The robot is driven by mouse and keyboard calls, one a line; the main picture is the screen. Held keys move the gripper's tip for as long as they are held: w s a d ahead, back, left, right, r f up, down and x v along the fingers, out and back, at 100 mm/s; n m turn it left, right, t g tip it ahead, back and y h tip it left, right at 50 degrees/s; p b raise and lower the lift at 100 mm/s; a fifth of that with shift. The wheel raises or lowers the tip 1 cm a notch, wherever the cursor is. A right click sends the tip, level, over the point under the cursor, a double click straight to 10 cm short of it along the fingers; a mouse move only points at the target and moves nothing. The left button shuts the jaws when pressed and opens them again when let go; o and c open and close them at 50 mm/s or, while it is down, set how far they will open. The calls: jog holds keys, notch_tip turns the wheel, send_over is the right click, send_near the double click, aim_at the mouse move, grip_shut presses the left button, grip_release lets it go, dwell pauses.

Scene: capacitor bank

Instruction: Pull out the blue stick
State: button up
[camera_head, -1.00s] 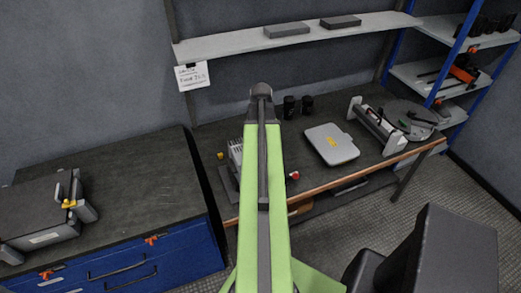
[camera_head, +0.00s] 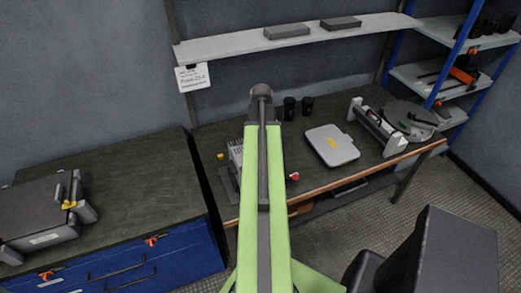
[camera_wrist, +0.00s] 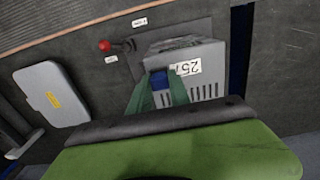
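The blue stick (camera_wrist: 159,80) shows in the wrist view as a small blue block in front of the light grey, slotted box (camera_wrist: 205,90) labelled "25". My gripper (camera_wrist: 160,74) has its two green fingers on either side of the stick, with little or no gap seen at the tips. Whether they press on it cannot be told. The stick's lower end is hidden. In the head view the box (camera_head: 236,153) stands on the bench, partly covered by my green arm, which also hides the gripper and the stick.
A red-knobbed lever (camera_wrist: 106,46) stands beside the box, with small white labels near it. A closed grey case (camera_head: 332,145) lies to the right on the bench. Black cups (camera_head: 290,107) stand behind. A shelf (camera_head: 300,37) hangs above, and the left bench (camera_head: 140,180) has open space.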

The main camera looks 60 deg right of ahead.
grip_shut()
dwell(0.9)
jog(key=shift+r, duration=0.1)
jog(key=shift+r+p, duration=2.95)
jog(key=shift+p, duration=0.1)
